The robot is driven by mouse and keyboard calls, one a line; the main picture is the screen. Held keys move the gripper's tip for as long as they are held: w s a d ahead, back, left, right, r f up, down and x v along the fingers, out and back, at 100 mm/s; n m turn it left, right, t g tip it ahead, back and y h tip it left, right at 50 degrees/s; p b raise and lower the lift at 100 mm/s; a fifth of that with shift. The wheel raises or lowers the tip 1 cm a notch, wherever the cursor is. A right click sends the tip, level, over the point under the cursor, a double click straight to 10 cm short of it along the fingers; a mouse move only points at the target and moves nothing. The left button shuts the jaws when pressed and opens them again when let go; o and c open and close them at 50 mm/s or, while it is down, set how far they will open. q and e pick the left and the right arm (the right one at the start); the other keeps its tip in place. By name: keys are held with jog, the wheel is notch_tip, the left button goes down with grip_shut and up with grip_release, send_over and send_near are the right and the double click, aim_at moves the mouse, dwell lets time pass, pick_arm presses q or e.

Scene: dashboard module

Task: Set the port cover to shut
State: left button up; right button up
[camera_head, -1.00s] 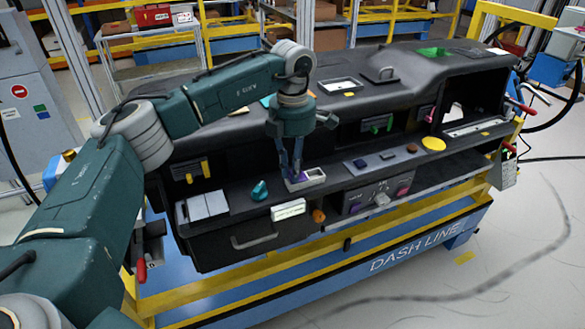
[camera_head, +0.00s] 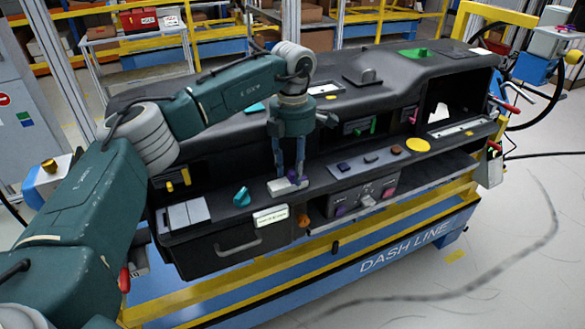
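The port (camera_head: 281,188) is a small pale rectangular block on the dashboard's front ledge, taken as the port of the task. A small purple piece (camera_head: 292,178) shows at it, between my fingertips, and may be part of its cover. My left gripper (camera_head: 291,181) points down right over the port, its two fingers visibly apart. The fingers hide part of the port, and I cannot tell the cover's exact angle or whether the fingertips touch it. My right gripper is not in view.
A teal knob (camera_head: 242,196) and pale flat panels (camera_head: 184,214) lie left of the port. A white label (camera_head: 271,216) and orange knob (camera_head: 303,221) sit below it. A switch strip (camera_head: 368,160) and yellow disc (camera_head: 417,145) are to the right.

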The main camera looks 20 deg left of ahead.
aim_at(293, 172)
pick_arm(q)
notch_tip(293, 172, up, 12)
dwell(0.6)
